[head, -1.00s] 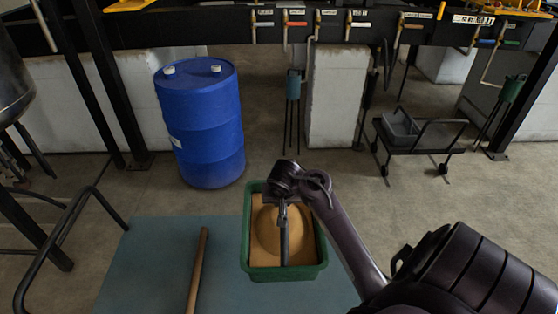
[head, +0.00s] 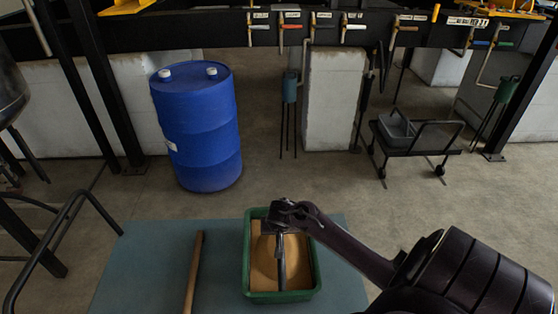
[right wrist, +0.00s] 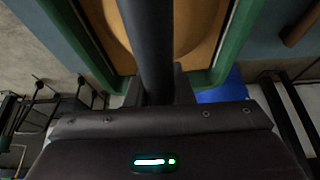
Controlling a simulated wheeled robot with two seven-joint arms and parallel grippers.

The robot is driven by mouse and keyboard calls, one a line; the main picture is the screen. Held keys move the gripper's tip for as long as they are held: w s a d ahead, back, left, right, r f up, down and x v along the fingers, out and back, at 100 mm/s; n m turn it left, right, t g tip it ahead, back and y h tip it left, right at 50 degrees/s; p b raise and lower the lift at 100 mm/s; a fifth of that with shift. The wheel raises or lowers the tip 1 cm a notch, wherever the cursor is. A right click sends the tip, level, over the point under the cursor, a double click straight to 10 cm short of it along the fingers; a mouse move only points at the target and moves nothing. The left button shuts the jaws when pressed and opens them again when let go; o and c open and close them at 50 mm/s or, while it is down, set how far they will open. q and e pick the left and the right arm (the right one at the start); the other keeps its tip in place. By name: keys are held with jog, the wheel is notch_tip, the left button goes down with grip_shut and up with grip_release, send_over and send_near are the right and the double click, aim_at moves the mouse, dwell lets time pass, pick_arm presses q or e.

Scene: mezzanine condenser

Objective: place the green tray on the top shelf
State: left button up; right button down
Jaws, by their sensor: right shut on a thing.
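The green tray (head: 247,262) is a deep rectangular tray with a tan inside and a round tan shape in it. It shows low in the middle of the head view, in front of me over the blue-grey table. I cannot tell whether it touches the table. In the right wrist view, the green rim (right wrist: 226,62) is close to the gripper, with a dark bar across the middle. My left gripper is out of view. No top shelf is clearly seen.
A wooden rod (head: 194,272) lies on the table (head: 150,262), left of the tray. A blue barrel (head: 197,130) stands on the floor behind. A cart (head: 420,148) with a grey bin is at the back right. Open floor lies beyond the table.

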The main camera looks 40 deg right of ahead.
jog(key=shift+w+d, duration=0.1)
jog(key=shift+w, duration=0.1)
jog(key=shift+f, duration=0.1)
jog(key=c, duration=1.5)
grip_release()
jog(key=shift+s+f, duration=0.2)
jog(key=shift+o, duration=1.2)
jog(key=shift+r, duration=0.1)
jog(key=p+v, duration=0.1)
jog(key=v, duration=1.1)
jog(key=shift+s+a+p, duration=0.1)
jog(key=shift+a+p, duration=0.1)
jog(key=shift+p, duration=0.2)
